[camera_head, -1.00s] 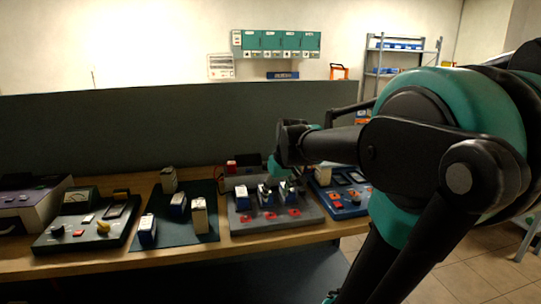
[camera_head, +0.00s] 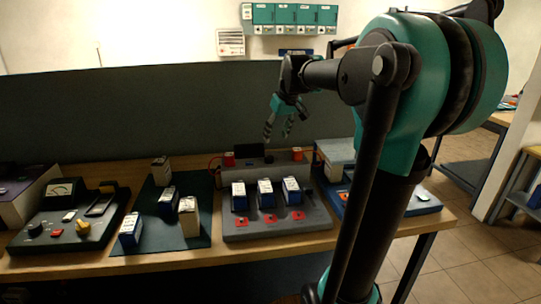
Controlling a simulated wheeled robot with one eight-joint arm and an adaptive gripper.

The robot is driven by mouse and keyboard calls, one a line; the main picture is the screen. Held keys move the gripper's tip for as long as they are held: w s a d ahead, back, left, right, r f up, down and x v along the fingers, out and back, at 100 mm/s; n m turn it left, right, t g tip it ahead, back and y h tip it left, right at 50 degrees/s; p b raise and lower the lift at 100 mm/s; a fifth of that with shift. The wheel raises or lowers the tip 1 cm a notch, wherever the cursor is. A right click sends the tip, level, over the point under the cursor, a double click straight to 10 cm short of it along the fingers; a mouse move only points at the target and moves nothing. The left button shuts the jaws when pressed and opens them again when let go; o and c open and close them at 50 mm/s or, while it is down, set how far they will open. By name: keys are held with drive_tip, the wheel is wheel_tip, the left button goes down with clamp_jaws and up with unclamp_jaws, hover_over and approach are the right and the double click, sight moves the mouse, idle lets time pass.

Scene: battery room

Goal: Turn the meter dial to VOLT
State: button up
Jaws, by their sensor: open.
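The meter unit (camera_head: 67,216) is a dark slab at the left of the bench, with an analog gauge (camera_head: 61,189) at its back left. It carries a black round knob (camera_head: 35,229) at the front left and a yellow knob (camera_head: 83,226) at the front right. I cannot read any dial labels, so I cannot tell which knob is the meter dial or where it points. My gripper (camera_head: 279,132) hangs fingers down, open and empty, above the back of the grey charging station, far to the right of the meter unit.
The grey station (camera_head: 280,230) holds three blue-and-white batteries (camera_head: 265,193) with red parts in front. A dark mat (camera_head: 203,231) between it and the meter carries several upright batteries (camera_head: 189,215). A dark partition (camera_head: 170,110) stands behind the bench. A blue panel (camera_head: 420,204) is at the right.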

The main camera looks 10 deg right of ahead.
sight(269, 157)
drive_tip(key=x, duration=1.1)
drive_tip(key=c, duration=1.2)
